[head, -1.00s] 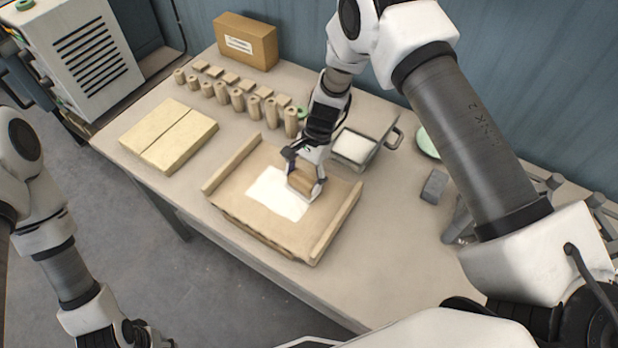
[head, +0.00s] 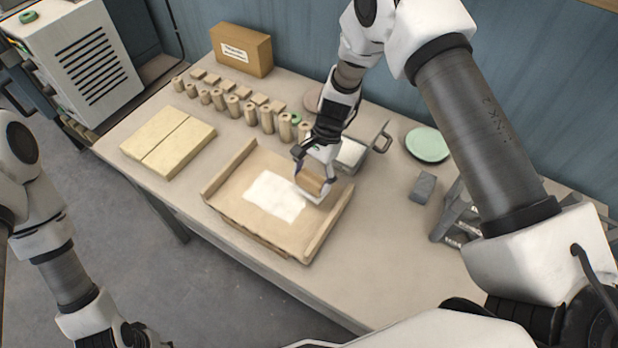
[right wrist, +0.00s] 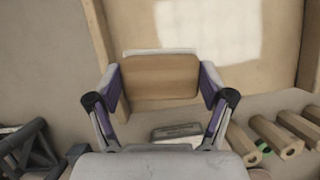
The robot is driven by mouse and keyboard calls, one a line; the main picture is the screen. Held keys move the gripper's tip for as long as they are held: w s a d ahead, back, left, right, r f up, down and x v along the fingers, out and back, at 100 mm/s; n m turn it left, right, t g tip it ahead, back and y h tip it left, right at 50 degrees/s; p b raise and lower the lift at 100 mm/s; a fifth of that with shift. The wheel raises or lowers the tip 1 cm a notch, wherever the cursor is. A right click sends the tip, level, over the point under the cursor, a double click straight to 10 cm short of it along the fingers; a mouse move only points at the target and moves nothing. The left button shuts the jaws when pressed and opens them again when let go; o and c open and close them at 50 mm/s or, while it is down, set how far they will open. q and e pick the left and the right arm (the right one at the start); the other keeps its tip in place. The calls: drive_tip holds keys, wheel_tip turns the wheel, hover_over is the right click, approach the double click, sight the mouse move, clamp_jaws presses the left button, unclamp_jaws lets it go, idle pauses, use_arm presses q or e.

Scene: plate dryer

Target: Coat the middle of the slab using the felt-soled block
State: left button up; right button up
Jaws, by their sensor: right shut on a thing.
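The tan slab (head: 236,182) lies between two raised side rails on the table. A white coated patch (head: 275,196) covers its middle, with bare tan around it; the patch also shows in the right wrist view (right wrist: 195,28). My right gripper (head: 316,172) is shut on the wooden block (head: 311,183), which has a white felt sole (right wrist: 158,52). The block is over the slab's back right part, beside the patch, and seems lifted off the surface. A metal tray (head: 368,158) with white contents stands just behind it. My left gripper (head: 140,335) is low at the left, mostly cut off.
Several wooden cylinders and small blocks (head: 233,105) stand in rows behind the slab. Two pale boards (head: 170,138) lie at the left, and a cardboard box (head: 243,50) stands at the back. A green plate (head: 428,145), a grey block (head: 423,187) and a grey rack (head: 460,215) are at the right.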

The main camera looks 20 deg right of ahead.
drive_tip(key=shift+r+p, duration=0.85)
drive_tip(key=shift+r, duration=0.65)
